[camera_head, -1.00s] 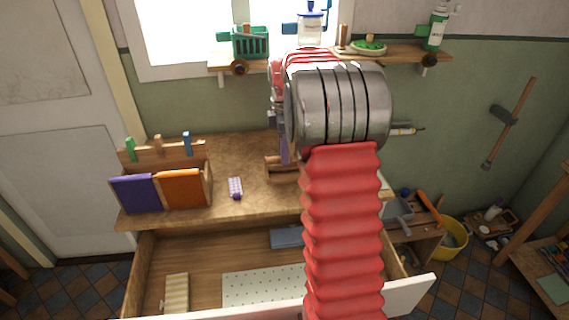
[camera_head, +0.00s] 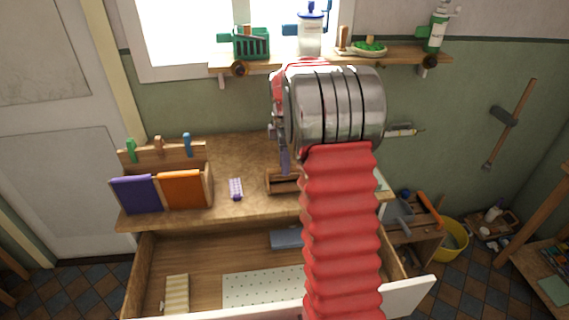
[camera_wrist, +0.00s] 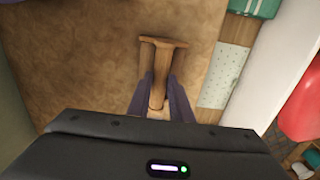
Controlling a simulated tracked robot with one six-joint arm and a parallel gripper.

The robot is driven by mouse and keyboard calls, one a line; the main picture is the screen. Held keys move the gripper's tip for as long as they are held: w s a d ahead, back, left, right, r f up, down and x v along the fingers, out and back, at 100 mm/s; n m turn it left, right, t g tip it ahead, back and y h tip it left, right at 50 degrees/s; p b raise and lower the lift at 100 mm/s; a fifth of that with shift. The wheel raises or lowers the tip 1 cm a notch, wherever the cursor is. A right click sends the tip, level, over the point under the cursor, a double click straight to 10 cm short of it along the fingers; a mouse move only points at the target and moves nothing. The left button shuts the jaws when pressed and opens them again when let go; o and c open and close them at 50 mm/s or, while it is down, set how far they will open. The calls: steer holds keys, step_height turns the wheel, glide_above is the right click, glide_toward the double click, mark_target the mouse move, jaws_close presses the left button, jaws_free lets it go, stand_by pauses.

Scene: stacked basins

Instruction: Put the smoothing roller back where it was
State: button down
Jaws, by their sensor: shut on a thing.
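A wooden piece with a crossbar at its far end, which I take for the smoothing roller (camera_wrist: 162,62), is between the two purple fingers of my gripper (camera_wrist: 161,98) in the wrist view. My gripper is shut on it. In the head view the wooden piece (camera_head: 283,187) shows at the left of my arm, low over the brown worktop (camera_head: 240,160). One purple finger of my gripper (camera_head: 285,162) is seen above it. I cannot tell whether it touches the worktop. My arm hides the worktop to the right.
A wooden rack (camera_head: 208,185) with purple and orange panels stands at the left of the worktop. The open drawer (camera_head: 215,255) is in front, holding a white perforated board (camera_head: 262,287). A loaded shelf (camera_head: 285,62) runs behind.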

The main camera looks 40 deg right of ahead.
steer(key=shift+f, duration=0.2)
steer(key=shift+s+a+f, duration=0.1)
steer(key=shift+s+f, duration=0.05)
steer(key=shift+f, duration=0.45)
steer(key=c, duration=2)
jaws_free()
steer(key=o, duration=0.4)
steer(key=shift+r, duration=0.2)
step_height(320, 180, up, 13)
steer(key=shift+r, duration=0.15)
